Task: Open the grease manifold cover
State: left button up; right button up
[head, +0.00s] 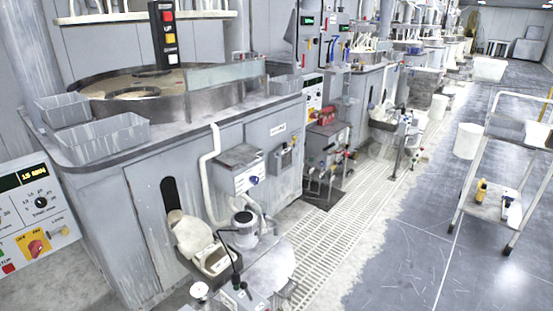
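I cannot tell for sure which part is the grease manifold cover. A grey box with a sloped top (240,155) is mounted on the front of the near polishing machine (120,185); its white front (249,177) carries a blue knob, and its top looks closed. Lower down, a small beige box (216,262) has a rounded lid (190,236) tilted up and back. Beside that box stands a round grey canister (244,230). Neither of my grippers shows in the head view.
A control panel (36,215) stands at the left edge. A pale round-topped unit (268,268) with a black lever is at the bottom centre. A floor grating (330,225) runs along the machines. A cart (490,205) stands right; grey floor (400,265) before it is open.

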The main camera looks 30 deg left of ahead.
aim_at(237, 157)
jog(key=i+l, duration=0.2)
jog(key=l, duration=0.15)
jog(key=i+l, duration=0.15)
jog(key=l, duration=0.25)
jog(key=i+l, duration=0.2)
jog(key=l, duration=0.15)
jog(key=i+l+z, duration=0.1)
jog(key=l, duration=0.25)
jog(key=i+u, duration=0.2)
jog(key=i, duration=0.3)
jog(key=i+l+u, duration=0.15)
jog(key=i, duration=0.3)
jog(key=i+l+u, duration=0.2)
jog(key=i, duration=0.3)
jog(key=i+l+u, duration=0.15)
jog(key=i+l, duration=0.15)
jog(key=i, duration=0.15)
jog(key=i+j+u, duration=0.1)
jog(key=i+u, duration=0.75)
jog(key=u, duration=0.15)
jog(key=i+l+u, duration=0.3)
jog(key=u, duration=0.2)
jog(key=i+l+u, duration=0.7)
jog(key=l+u, duration=0.25)
jog(key=j, duration=0.1)
